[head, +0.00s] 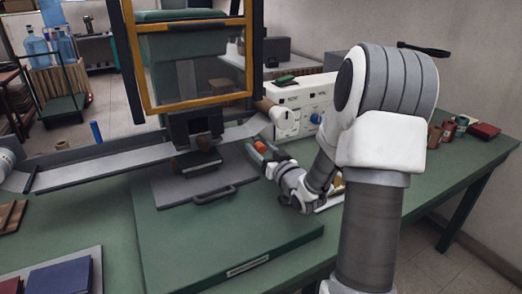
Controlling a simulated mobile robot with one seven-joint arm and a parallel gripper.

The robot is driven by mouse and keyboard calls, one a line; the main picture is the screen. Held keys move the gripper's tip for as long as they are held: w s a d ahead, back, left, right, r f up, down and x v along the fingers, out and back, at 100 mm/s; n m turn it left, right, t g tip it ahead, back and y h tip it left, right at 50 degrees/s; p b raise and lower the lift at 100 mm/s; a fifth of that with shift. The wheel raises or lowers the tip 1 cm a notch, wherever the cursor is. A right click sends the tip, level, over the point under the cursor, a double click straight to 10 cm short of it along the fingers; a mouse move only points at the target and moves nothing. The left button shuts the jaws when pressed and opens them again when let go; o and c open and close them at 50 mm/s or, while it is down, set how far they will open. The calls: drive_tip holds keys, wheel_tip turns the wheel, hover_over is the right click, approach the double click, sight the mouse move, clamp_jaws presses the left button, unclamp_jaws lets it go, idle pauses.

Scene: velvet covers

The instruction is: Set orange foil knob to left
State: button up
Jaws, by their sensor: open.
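A small orange piece, which looks like the orange foil knob (260,146), shows at my gripper's fingers. I cannot tell whether it touches them or sits just beyond. My gripper (257,152) is open and reaches left from my arm, low beside the press. The foil press (195,125) stands on the green bench with a yellow-framed clear guard (190,65) above it. A white control box (302,104) with blue panel parts stands behind my gripper. The knob's mount and the way it points are hidden or too small to tell.
A long grey metal tray (95,170) runs left from the press. A grey plate with a handle (213,195) lies before it. Small pots (447,130) and a red box (483,130) stand at the right. The front middle of the green bench (230,240) is clear.

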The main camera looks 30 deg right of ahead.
drive_tip(key=shift+w, duration=0.15)
drive_tip(key=shift+c, duration=0.2)
clamp_jaws()
idle(1.2)
